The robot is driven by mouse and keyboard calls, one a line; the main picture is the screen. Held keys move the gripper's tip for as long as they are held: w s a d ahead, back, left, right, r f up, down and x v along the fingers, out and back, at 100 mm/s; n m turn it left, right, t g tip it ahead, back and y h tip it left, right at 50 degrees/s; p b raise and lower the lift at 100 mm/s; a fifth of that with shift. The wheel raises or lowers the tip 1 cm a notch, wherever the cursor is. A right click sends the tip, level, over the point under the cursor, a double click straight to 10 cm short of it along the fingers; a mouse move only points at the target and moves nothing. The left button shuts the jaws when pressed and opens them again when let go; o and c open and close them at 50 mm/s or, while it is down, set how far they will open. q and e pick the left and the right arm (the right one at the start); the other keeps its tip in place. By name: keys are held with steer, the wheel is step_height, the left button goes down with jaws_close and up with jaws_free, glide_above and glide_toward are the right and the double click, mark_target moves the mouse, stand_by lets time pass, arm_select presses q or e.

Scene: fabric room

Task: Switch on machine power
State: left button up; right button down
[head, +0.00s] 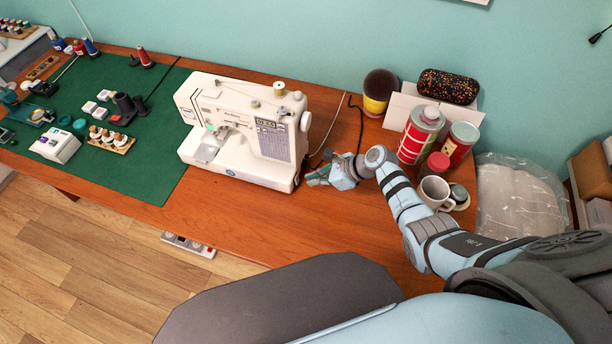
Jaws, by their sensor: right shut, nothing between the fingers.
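The white sewing machine (210,98) stands on the wooden table, partly over the green mat. Its front panel with a small display and its handwheel (305,121) face me on the right part of the body. Its right side is mostly turned away, and I cannot make out a power switch there. My right gripper (314,180) is shut and empty, low over the table just right of the machine's lower right corner. I cannot tell whether it touches the machine. My left gripper is not in view.
A cable (331,133) runs behind my gripper. The green cutting mat (135,180) holds sewing supplies on the left. A socket strip (188,244) sits below the table's front edge.

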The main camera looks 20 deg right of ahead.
steer(key=a+r+p+v, duration=0.1)
steer(key=p+v, duration=0.1)
steer(key=v, duration=0.8)
steer(key=shift+d+p, duration=0.2)
steer(key=shift+p, duration=0.2)
steer(key=shift+r, duration=0.15)
steer(key=shift+w, duration=0.1)
